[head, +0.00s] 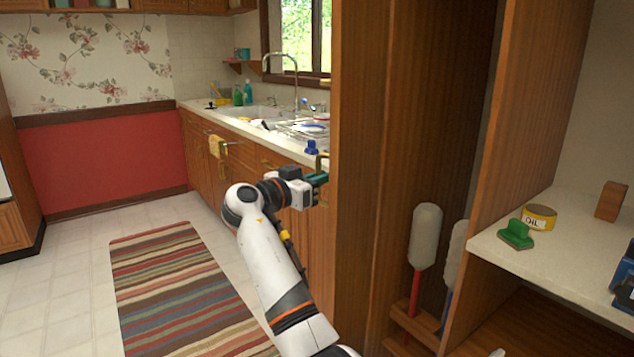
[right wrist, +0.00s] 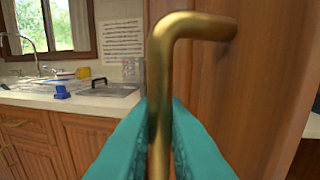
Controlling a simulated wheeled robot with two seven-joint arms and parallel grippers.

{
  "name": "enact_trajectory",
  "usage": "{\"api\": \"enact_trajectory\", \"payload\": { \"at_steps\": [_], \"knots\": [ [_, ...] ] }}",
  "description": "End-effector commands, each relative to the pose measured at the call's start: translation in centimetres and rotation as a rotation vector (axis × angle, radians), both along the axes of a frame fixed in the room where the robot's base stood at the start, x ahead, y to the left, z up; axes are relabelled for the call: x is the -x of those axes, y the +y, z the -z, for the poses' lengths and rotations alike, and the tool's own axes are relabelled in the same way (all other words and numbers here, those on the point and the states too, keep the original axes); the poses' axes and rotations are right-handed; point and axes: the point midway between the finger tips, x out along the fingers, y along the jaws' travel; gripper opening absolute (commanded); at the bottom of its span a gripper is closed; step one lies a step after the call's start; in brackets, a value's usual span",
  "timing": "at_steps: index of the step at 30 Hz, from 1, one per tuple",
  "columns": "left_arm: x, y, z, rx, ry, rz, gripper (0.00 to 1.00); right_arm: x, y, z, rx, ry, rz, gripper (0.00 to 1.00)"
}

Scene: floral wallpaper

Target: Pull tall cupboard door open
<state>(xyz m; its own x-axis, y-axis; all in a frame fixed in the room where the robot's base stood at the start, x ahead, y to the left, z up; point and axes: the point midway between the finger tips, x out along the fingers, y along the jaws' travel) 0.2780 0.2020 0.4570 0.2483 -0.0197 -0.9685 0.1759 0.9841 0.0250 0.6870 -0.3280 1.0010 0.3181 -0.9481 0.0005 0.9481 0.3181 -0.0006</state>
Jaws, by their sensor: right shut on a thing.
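The tall cupboard door (head: 362,150) stands open, its edge and inner face toward me in the head view. Its brass handle (head: 322,162) is on the far left side of the door. My right gripper (head: 318,181) is shut on this handle. In the right wrist view the teal fingers (right wrist: 158,140) close around the vertical bar of the brass handle (right wrist: 160,75), in front of the wooden door face (right wrist: 235,90). My left gripper is not in view.
Inside the cupboard stand long-handled items with pale heads (head: 424,235). A shelf (head: 560,245) at right holds a green brush (head: 515,235) and an oil tin (head: 540,216). A counter with sink (head: 255,112) lies behind the arm. A striped rug (head: 175,285) covers open floor at left.

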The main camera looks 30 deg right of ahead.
Motion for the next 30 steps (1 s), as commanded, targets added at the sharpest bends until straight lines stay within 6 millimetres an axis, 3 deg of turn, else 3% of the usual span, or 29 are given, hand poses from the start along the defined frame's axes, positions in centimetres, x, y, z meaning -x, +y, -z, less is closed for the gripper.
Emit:
{"api": "enact_trajectory", "payload": {
  "at_steps": [14, 15, 16, 26, 30],
  "knots": [
    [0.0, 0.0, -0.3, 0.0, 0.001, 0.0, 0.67, 0.0, 0.0, 0.0, -0.001, 0.0, -0.001, 0.0],
    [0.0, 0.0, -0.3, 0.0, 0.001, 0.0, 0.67, 0.0, 0.0, 0.0, -0.001, 0.0, 0.0, 0.13],
    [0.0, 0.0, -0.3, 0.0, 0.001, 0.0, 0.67, 0.0, 0.0, 0.0, -0.001, 0.0, 0.0, 0.18],
    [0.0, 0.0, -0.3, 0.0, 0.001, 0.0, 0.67, 0.1, 0.2, 0.0, 0.0, 0.0, -0.001, 0.18],
    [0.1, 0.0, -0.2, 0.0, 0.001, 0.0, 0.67, 0.5, 1.8, 0.0, 0.001, 0.0, -0.004, 0.18]
  ]
}}
